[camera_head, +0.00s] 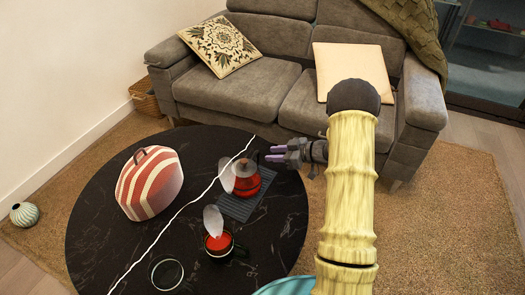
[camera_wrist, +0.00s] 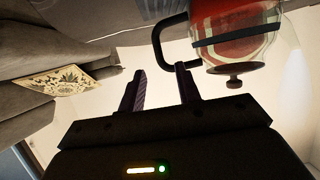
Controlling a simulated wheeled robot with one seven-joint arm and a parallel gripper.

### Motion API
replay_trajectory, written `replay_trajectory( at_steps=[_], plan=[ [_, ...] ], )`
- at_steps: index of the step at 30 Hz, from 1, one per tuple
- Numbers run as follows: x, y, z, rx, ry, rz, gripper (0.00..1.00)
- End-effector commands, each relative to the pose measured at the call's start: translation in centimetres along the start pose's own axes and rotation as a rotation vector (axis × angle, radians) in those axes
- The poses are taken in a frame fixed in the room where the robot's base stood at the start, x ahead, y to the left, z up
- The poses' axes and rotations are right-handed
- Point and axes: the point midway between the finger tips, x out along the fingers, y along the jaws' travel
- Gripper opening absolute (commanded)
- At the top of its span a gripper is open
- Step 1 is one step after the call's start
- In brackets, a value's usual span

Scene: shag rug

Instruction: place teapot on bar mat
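The teapot (camera_head: 246,180) is a glass pot with red contents, a dark band and a grey lid. In the head view it appears to stand upright on the far part of the dark ribbed bar mat (camera_head: 236,208), on the round black table. My gripper (camera_head: 279,153) is just right of and behind the teapot, with its fingers pointing left, apart and empty. In the wrist view the teapot (camera_wrist: 240,35) is inverted at upper right. Its black handle (camera_wrist: 158,45) is close beyond the open fingers (camera_wrist: 162,88); I cannot tell whether they touch.
A dark mug with red contents (camera_head: 219,243) stands just in front of the mat. A dark round vessel (camera_head: 167,273) is at the table's front, and a red-striped domed object (camera_head: 150,183) at left. A grey sofa (camera_head: 240,90) stands behind the table (camera_head: 100,240).

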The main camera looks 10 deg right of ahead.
Motion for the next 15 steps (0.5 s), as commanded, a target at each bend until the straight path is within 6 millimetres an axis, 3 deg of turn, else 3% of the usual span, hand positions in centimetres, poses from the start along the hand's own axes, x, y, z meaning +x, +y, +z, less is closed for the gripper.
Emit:
replay_trajectory(
  at_steps=[1,6,15],
  plan=[
    [-1.3,0.1,-0.3,0.001,-0.001,0.003,0.33],
    [-4.1,0.1,-0.2,0.001,0.001,0.002,0.33],
    [-5.3,0.0,0.0,0.000,0.000,0.000,0.33]
  ],
)
